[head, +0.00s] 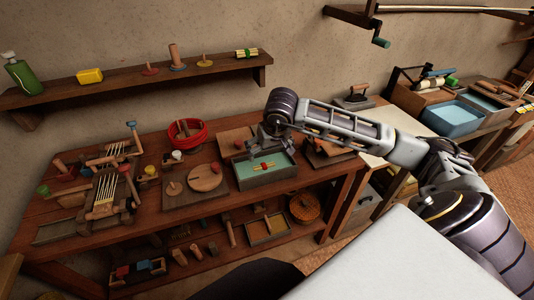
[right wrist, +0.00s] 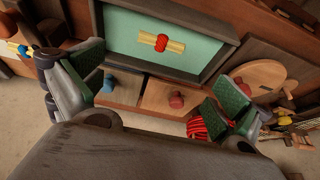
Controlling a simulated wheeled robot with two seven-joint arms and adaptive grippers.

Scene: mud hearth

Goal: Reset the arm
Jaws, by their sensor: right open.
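My right arm reaches from the lower right across the head view. Its right gripper (head: 272,132) hangs over the back of the workbench, above the far edge of a green-lined tray (head: 246,183). In the right wrist view the right gripper (right wrist: 158,95) has its two green-padded fingers spread wide, with nothing held between them. The tray also shows there (right wrist: 120,40). A bundle of yellow sticks with a red tie (head: 263,166) lies in the tray, apart from the fingers; it also shows in the right wrist view (right wrist: 161,42). My left gripper is not in view.
The workbench (head: 150,228) holds a red coil (head: 187,134), a round wooden disc (head: 205,177) and a small loom-like frame (head: 104,190). A wall shelf (head: 130,84) stands behind. Wooden boards with a blue knob (right wrist: 109,82) and a red knob (right wrist: 176,100) lie near the fingers.

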